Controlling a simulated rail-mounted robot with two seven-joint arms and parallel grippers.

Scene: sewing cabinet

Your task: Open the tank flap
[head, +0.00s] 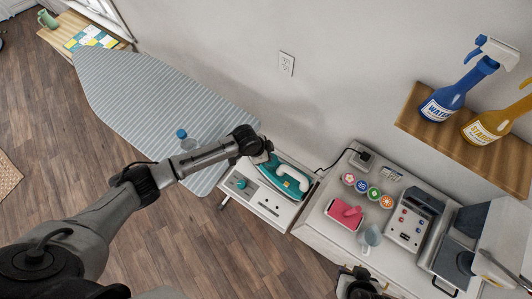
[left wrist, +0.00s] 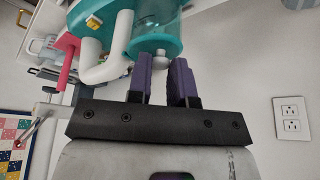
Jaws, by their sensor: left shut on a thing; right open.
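The teal and white iron (head: 290,180) rests on the white surface beside the ironing board. In the left wrist view the iron's teal body (left wrist: 153,46) and white handle (left wrist: 107,68) fill the upper part. My left gripper (head: 264,158) is at the iron's end near the board. Its purple fingers (left wrist: 162,72) are closed around a small pale tab, seemingly the tank flap (left wrist: 161,60), at the edge of the clear tank. The fingers hide much of it, so I cannot tell how far it is lifted. My right gripper (head: 362,287) is open at the bottom edge, partly cut off.
The striped ironing board (head: 140,95) holds a blue-capped bottle (head: 186,140). Spray bottles stand on a shelf (head: 480,150).

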